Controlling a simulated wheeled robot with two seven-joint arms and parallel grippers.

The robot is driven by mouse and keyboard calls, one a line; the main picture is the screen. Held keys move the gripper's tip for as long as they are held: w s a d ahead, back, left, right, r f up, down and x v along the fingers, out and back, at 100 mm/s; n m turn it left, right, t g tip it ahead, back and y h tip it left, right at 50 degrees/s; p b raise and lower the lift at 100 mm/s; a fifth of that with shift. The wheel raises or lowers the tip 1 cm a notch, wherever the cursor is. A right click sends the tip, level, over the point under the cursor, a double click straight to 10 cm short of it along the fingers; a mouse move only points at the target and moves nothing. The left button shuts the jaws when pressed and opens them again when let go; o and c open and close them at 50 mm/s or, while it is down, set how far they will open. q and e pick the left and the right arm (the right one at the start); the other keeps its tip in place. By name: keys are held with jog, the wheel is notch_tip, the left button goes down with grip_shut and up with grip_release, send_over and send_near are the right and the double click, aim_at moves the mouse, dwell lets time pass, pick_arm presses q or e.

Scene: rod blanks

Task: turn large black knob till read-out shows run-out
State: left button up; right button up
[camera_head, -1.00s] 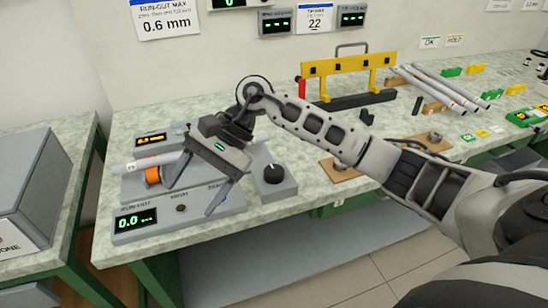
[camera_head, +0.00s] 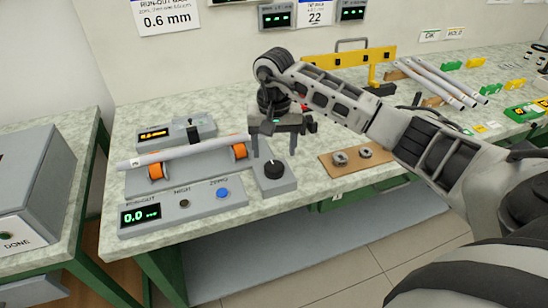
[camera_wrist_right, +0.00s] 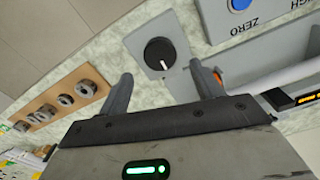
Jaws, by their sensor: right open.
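The large black knob (camera_head: 274,169) sits on a small grey box (camera_head: 284,184) to the right of the run-out gauge; in the right wrist view the knob (camera_wrist_right: 159,53) shows a white pointer line. My right gripper (camera_head: 273,152) is open, pointing down just above the knob; in the right wrist view its two fingers (camera_wrist_right: 158,90) stand apart with the knob beyond them. The run-out read-out (camera_head: 141,214) shows 0.0 in green. A pale rod (camera_head: 190,151) lies across two orange rollers (camera_head: 239,151). My left gripper is not in view.
The blue ZERO button (camera_head: 222,193) is on the gauge panel left of the knob. A wooden board (camera_head: 350,166) with metal rings lies to the right. A yellow rack (camera_head: 345,60) and several rods stand behind my right arm.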

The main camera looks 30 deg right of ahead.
aim_at(274, 165)
notch_tip(274, 165, down, 4)
jog(key=shift+r, duration=0.1)
jog(key=shift+f, duration=0.5)
jog(key=c, duration=1)
jog(key=shift+m, duration=0.3)
